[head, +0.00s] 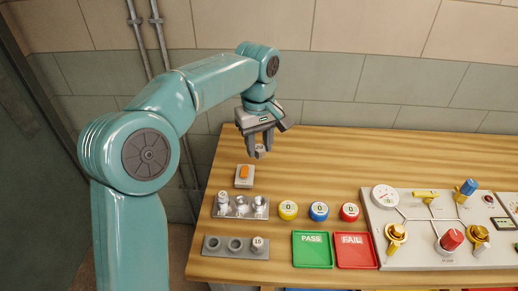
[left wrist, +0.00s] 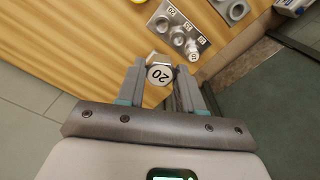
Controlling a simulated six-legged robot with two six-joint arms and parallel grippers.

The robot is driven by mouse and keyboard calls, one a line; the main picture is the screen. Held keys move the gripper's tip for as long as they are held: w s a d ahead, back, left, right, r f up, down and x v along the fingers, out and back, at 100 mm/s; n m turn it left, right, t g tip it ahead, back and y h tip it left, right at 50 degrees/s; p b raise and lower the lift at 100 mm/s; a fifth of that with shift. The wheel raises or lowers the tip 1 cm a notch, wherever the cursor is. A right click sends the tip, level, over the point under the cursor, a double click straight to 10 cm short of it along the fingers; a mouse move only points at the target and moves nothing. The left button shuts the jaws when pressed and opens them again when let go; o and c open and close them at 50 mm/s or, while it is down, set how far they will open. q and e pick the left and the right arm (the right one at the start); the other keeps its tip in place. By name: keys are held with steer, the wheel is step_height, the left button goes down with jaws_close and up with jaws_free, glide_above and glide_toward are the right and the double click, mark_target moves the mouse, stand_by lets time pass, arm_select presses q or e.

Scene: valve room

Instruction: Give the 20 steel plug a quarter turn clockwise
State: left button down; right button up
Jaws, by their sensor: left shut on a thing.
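My left gripper (head: 260,153) is shut on the 20 steel plug (head: 260,149), with a finger on either side of it. In the left wrist view the plug's round white face (left wrist: 160,75) reads 20, turned nearly upside down, with a metal rim behind it. The gripper (left wrist: 163,82) points down over the table, behind the orange-topped block. I cannot tell how high the plug is above the wood. My right gripper is not in view.
A grey rack (head: 239,213) holds several metal pieces. A second rack (head: 218,251) has two open holes and a plug marked 15 (head: 257,243). A block with an orange top (head: 244,173) stands close. Colored knobs, PASS and FAIL trays (head: 312,262) and a valve panel (head: 398,251) lie right.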

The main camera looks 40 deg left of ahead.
arm_select(q)
step_height(320, 180, down, 15)
steer(key=b, duration=1)
stand_by(2.9)
steer(key=shift+r, duration=0.1)
stand_by(0.4)
steer(key=n, duration=0.9)
steer(key=shift+f+b, duration=0.8)
steer(key=shift+f, duration=0.3)
steer(key=shift+f, duration=0.35)
stand_by(0.4)
